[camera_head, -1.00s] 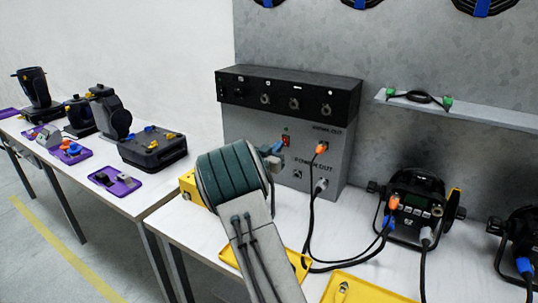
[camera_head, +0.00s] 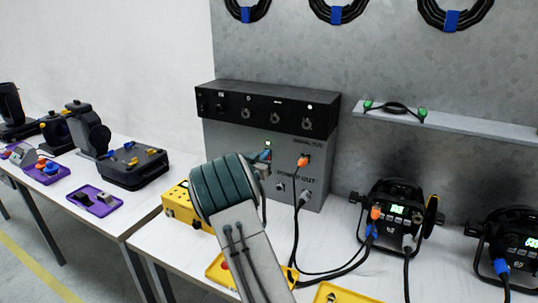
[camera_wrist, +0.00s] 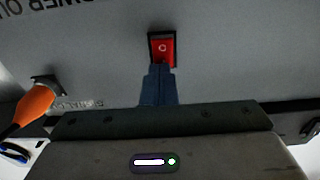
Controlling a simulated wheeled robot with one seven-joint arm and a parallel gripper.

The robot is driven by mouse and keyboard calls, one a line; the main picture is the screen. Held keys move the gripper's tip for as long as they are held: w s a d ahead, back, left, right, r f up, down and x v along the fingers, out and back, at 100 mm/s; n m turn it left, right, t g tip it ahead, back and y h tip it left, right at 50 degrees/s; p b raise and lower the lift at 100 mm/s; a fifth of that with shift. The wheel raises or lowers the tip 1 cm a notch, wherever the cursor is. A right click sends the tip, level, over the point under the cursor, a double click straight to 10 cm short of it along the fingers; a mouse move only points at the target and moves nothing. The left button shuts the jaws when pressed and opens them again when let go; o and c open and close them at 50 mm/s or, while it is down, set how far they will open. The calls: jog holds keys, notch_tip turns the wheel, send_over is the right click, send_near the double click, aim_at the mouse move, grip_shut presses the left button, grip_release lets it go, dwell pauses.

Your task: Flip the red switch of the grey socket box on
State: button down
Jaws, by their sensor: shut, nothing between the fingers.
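The grey socket box (camera_head: 230,145) stands on the white table against the wall, under a black unit.
An orange plug (camera_head: 303,161) and a grey plug (camera_head: 304,197) sit in the box, right of my gripper, with black cables hanging. A yellow case (camera_head: 178,203) stands at left. Two par cans (camera_head: 395,215) with lit displays stand at right.

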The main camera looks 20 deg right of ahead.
jog(key=r+b+v, duration=0.1)
jog(key=r+v, duration=0.2)
jog(key=v, duration=1)
jog(key=shift+s+a, duration=0.3)
jog(key=shift+a, duration=0.1)
jog(key=s+a+r+n+g+y+p, duration=0.2)
jog(key=s+a+n+y, duration=0.5)
jog(key=s+a+y, duration=0.5)
jog(key=s+d+f+n+g+y, duration=0.1)
jog(key=s+g, duration=0.2)
jog(key=s, duration=0.9)
jog(key=s+d+f+n+g+y+p, duration=0.1)
jog(key=s+g, duration=0.3)
jog(key=s, duration=0.9)
jog(key=shift+s+d+f+n+g, duration=0.3)
jog(key=shift+d+f+n, duration=0.1)
jog(key=shift+d+f, duration=0.35)
